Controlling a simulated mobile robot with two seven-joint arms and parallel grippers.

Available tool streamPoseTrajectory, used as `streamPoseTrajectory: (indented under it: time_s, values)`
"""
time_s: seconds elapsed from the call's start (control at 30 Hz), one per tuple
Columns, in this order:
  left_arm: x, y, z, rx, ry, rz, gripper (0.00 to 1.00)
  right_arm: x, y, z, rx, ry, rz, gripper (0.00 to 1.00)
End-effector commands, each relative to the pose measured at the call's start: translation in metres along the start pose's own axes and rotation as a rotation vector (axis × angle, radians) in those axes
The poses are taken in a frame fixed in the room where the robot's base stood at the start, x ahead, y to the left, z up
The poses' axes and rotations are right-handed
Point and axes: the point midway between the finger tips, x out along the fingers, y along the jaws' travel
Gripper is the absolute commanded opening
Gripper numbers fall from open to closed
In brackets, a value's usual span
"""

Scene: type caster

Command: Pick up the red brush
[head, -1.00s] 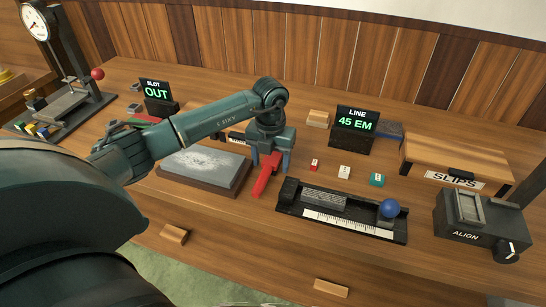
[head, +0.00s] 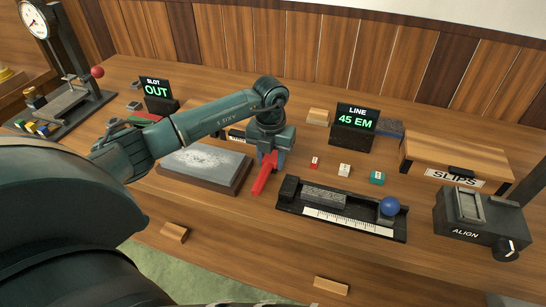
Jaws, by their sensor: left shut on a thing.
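The red brush (head: 263,178) is a slim red bar that stands out below my left gripper (head: 267,158), with its near end toward the front of the bench. My left gripper points down beside the grey stone slab and is shut on the brush. The fingers and wrist hide the brush's far part. I cannot tell whether the brush touches the bench. My right gripper is not in view.
The grey slab (head: 236,185) lies just left of the brush. A black composing tray (head: 288,206) with a ruler and blue ball (head: 389,206) is at its right. Small red, white and teal blocks (head: 377,177) lie behind the tray. An align device (head: 470,232) stands far right.

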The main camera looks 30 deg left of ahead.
Motion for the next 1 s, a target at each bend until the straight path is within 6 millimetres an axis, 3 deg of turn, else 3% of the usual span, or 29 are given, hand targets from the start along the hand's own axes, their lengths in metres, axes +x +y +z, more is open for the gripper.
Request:
streamPoseTrajectory:
  time_s: [0.27, 0.7, 1.0]
  values:
    - [-0.010, 0.000, 0.001, 0.000, -0.004, -0.001, 0.06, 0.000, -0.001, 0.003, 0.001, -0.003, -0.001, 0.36]
    - [-0.089, 0.000, 0.001, -0.001, -0.004, -0.002, 0.06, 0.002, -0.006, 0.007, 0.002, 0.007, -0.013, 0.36]
    - [-0.101, 0.000, 0.000, 0.000, -0.001, -0.002, 0.06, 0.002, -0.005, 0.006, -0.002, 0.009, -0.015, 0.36]
